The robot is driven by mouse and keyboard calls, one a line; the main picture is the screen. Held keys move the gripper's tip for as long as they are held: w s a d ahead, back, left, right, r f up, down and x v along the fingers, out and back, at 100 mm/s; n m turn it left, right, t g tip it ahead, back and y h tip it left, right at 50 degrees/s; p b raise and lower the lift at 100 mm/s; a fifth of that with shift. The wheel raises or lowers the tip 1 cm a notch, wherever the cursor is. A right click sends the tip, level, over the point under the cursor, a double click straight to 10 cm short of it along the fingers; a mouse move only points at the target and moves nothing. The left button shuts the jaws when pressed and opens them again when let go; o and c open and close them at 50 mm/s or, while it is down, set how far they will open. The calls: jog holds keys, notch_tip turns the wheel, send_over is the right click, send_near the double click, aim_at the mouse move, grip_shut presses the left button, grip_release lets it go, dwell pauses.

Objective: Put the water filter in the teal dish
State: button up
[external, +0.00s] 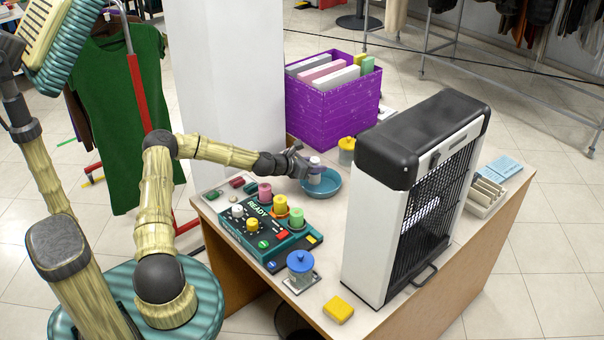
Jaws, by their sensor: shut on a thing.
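The water filter (314,172) is a small upright cylinder, pale with a purple-grey upper part. My gripper (308,163) is shut on it near its top, reaching in from the left. The teal dish (332,192) is a shallow round bowl on the table, left of the big black and white appliance. The filter is over the left part of the dish, within its outline in this view. I cannot tell whether its bottom touches the dish floor. My fingertips are small and partly hidden.
A teal control box (262,232) with colored knobs stands in front of the dish. A tall black and white appliance (400,190) is at the right. A purple crate (325,112) and a yellow jar (347,152) are behind. A blue-lidded jar (300,266) and yellow block (338,310) are near the front.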

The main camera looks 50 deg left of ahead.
jog(key=shift+f, duration=1.85)
jog(key=shift+f, duration=0.2)
jog(key=o, duration=1)
jog(key=shift+o, duration=0.2)
jog(key=shift+r, duration=0.1)
